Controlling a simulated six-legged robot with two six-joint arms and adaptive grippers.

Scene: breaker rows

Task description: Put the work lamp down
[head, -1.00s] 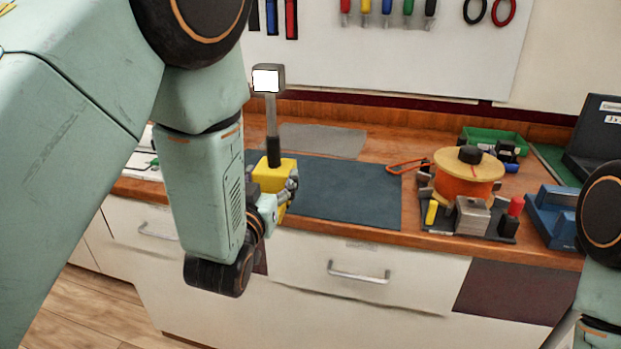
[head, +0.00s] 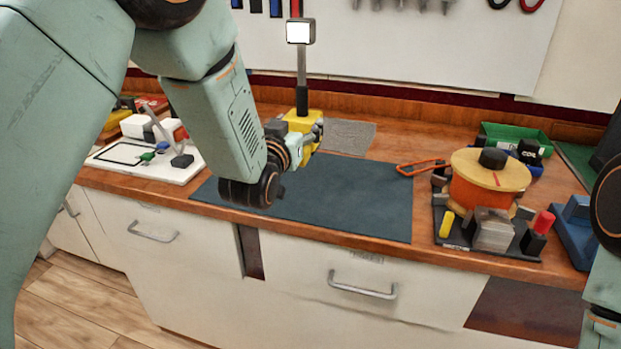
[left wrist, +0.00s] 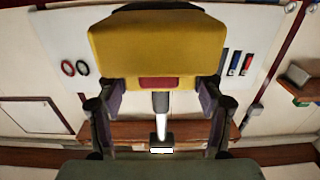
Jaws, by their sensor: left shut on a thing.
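The work lamp has a yellow base (head: 301,123), a dark and grey upright stem and a lit white square head (head: 300,32). My left gripper (head: 311,140) is shut on the yellow base and holds the lamp upright over the back part of the dark mat (head: 350,205). I cannot tell whether the base touches the surface. In the left wrist view the yellow base (left wrist: 155,50) fills the space between the fingers of my left gripper (left wrist: 160,90). Of my right arm only part shows at the right edge; its gripper is out of view.
A grey patch (head: 348,136) lies behind the mat. A white board with small parts (head: 110,163) is to the left. An orange spool (head: 480,190), small blocks, a green bin (head: 512,138) and a blue device (head: 575,228) are to the right. The mat's front and right are clear.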

